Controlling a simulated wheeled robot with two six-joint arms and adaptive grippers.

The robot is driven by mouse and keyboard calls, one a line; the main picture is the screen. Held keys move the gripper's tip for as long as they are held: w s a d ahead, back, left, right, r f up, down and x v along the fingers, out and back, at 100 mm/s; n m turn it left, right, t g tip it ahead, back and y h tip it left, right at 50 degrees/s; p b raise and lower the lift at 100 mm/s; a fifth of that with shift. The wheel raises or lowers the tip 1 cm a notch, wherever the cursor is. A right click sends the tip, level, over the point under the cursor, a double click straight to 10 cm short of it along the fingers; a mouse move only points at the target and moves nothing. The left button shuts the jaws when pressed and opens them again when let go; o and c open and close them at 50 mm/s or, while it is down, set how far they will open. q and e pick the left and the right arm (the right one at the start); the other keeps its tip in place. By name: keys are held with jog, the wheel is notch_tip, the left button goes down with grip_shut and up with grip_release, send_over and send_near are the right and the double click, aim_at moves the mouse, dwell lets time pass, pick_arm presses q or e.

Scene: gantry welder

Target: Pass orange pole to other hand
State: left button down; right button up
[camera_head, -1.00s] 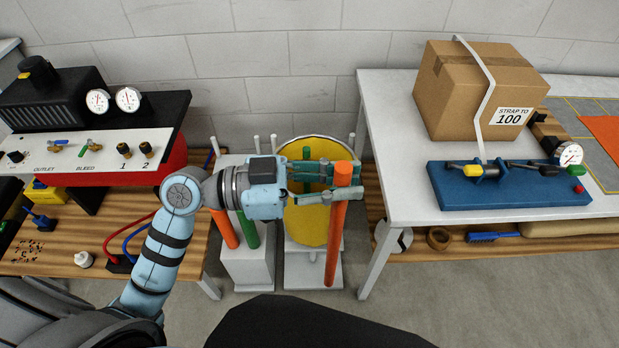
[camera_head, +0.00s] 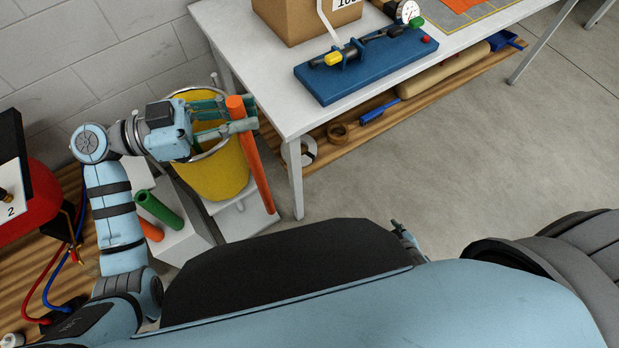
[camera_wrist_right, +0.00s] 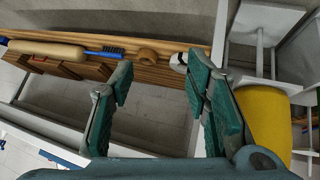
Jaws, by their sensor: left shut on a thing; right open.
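My left gripper (camera_head: 232,115) is shut on an orange pole (camera_head: 257,165) near its top end. The pole is held steeply, a little tilted, in front of a yellow bucket (camera_head: 213,172). Part of my right gripper (camera_head: 403,236) shows past my dark body edge in the head view, well to the right of the pole. In the right wrist view my right gripper (camera_wrist_right: 160,85) is open with nothing between its fingers. The orange pole cannot be made out in that view.

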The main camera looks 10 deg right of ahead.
pick_arm(q)
jog(key=shift+w, duration=0.1)
pick_arm(e)
jog(key=w+a+r+n+t+y, duration=0.25)
jog(key=w+a+r+t, duration=0.2)
jog(key=w+r, duration=0.6)
jog(key=w+a+r+n+t+y, duration=0.25)
jog(key=a+r+y, duration=0.45)
jog(key=r, duration=0.6)
jog(key=n+g+y, duration=0.5)
jog(key=g+y, duration=0.2)
send_near(261, 174)
pick_arm(q)
jog(key=shift+a, duration=0.1)
pick_arm(e)
jog(key=x, duration=1.1)
jog(key=shift+w+a+f, duration=0.15)
jog(key=shift+w+a, duration=0.05)
jog(key=shift+a, duration=0.05)
jog(key=shift+c, duration=1)
grip_shut()
pick_arm(q)
jog(key=c, duration=1.6)
grip_release()
jog(key=shift+o, duration=1)
